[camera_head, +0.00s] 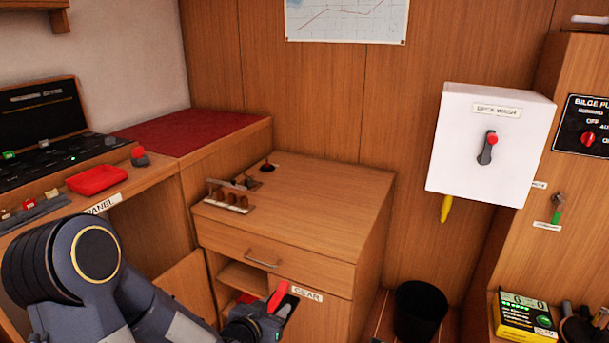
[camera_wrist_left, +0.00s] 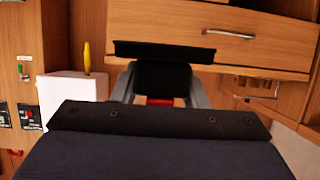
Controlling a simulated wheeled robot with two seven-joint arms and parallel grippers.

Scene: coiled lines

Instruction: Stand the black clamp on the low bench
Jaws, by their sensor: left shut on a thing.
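My left gripper (camera_head: 282,302) is low in front of the wooden cabinet, by the GEAR label, with its wrist below and left of it. It is shut on a black thing with a red part, which I take to be the black clamp (camera_head: 291,306). In the left wrist view the clamp (camera_wrist_left: 162,78) sits between the two grey fingers, with a wide black bar across its far end and red showing near the palm. The palm hides part of it. I cannot tell for sure which surface is the low bench. My right gripper is not in view.
The wooden cabinet (camera_head: 320,190) has a drawer and an open shelf (camera_head: 243,277) close to my gripper. A small rack (camera_head: 229,196) stands on its top, which is otherwise mostly clear. A black bin (camera_head: 419,311) and a yellow-and-black box (camera_head: 525,315) are to the right.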

